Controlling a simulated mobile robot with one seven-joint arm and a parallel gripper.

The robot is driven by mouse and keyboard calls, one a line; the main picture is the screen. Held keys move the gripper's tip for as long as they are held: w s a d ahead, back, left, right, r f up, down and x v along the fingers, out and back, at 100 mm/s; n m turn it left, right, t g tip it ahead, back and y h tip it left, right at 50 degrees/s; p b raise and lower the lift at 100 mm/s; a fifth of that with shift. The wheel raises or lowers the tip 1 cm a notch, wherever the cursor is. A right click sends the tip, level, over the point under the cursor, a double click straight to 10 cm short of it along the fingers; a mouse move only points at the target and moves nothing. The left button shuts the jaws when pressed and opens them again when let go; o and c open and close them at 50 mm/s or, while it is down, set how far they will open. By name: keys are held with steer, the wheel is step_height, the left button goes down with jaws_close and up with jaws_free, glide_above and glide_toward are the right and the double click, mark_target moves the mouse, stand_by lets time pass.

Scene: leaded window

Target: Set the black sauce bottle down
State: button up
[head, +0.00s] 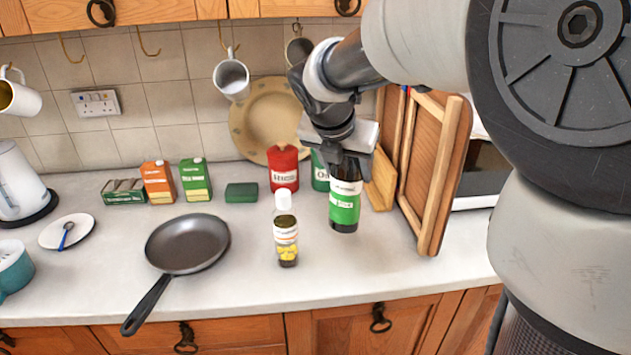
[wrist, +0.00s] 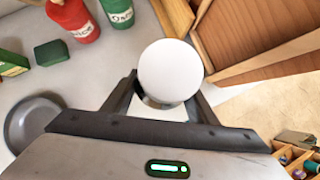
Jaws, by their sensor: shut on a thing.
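The black sauce bottle (head: 344,205), dark with a green and white label, is upright below my gripper (head: 348,160) in the head view. My gripper is shut on its upper part, which the fingers partly hide. In the wrist view a round white top (wrist: 170,70) shows between the two fingers. The bottle's base appears at or just above the pale worktop (head: 390,285); I cannot tell whether it touches.
A clear jar with a white lid (head: 286,240) stands close left of the bottle. Red (head: 283,170) and green (head: 319,172) canisters stand behind. Wooden boards (head: 432,175) lean at right. A frying pan (head: 187,243) lies left. The worktop in front of the bottle is clear.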

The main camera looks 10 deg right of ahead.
mark_target(345, 204)
step_height(345, 204, down, 9)
steer(key=shift+s+f+b, duration=0.1)
steer(key=shift+s+b, duration=0.05)
steer(key=shift+b, duration=1.1)
steer(key=o, duration=1.5)
steer(key=shift+o, duration=0.2)
